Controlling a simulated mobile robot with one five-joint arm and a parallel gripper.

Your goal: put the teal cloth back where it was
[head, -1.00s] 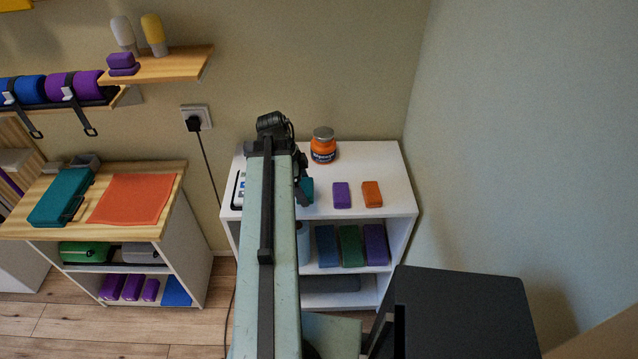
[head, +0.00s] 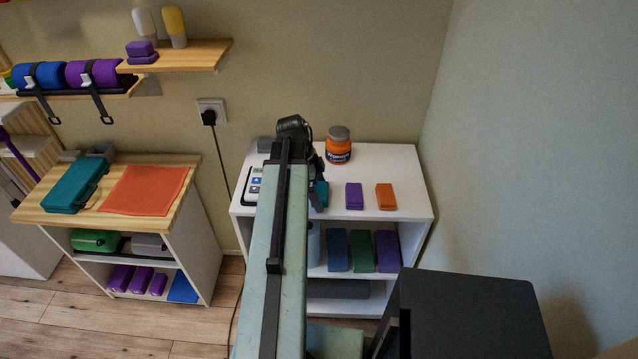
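A small teal piece (head: 321,193), perhaps the teal cloth, shows on the white shelf unit's top (head: 405,165), just right of my arm. It lies left of a purple block and is partly hidden by my arm and gripper. My gripper (head: 317,196) is a dark shape at the far end of my arm, pointing down over the shelf top beside the teal piece. Its fingers are mostly hidden, so I cannot tell whether it is open or shut, or whether it touches the teal piece.
A purple block (head: 354,196), an orange block (head: 386,197) and an orange jar (head: 338,147) stand on the white top. A wooden-topped unit (head: 60,220) at left holds a teal case (head: 75,186) and an orange cloth (head: 146,190). A dark box (head: 470,315) stands front right.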

